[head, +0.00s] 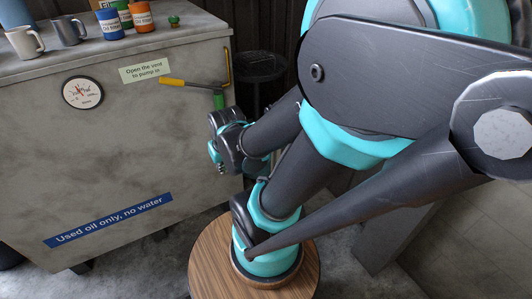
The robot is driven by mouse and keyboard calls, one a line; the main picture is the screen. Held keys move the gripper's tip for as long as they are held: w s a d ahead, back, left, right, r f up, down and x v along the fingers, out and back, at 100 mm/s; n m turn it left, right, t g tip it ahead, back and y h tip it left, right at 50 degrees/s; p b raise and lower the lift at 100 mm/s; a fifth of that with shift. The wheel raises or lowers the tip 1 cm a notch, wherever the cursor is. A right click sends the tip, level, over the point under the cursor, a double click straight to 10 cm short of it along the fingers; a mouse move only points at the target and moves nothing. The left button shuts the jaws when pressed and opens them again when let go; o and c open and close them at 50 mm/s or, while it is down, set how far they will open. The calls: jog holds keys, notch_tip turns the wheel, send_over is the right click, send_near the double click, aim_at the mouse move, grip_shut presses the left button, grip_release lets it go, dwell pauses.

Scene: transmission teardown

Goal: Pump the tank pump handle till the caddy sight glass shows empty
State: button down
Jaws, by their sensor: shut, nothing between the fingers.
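The tank (150,150) is a large grey, stained box at the left. A lever with a yellow grip (172,82) and a dark rod sticks out near its upper right corner, lying almost level; it looks like the pump handle. A green part (219,101) hangs at the rod's right end. My gripper (216,160), teal and dark grey, is below and right of the lever, in front of the tank's right edge, apart from the lever. It looks shut and empty; my arm partly hides it. I cannot make out a caddy or sight glass.
Mugs (66,30) and cans stand on top. A round wooden top (212,262) is below my arm. A dark round stand (262,68) is behind.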

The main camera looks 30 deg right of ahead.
dwell(0.4)
jog(key=g+y, duration=0.2)
jog(key=y, duration=0.3)
send_near(175, 80)
notch_tip(175, 80, up, 7)
jog(key=d, duration=0.2)
jog(key=shift+s+a+r, duration=0.1)
jog(key=shift+s+a, duration=0.1)
jog(key=shift+s, duration=0.3)
jog(key=x, duration=1.4)
jog(key=shift+w+d, duration=0.1)
jog(key=shift+d, duration=0.05)
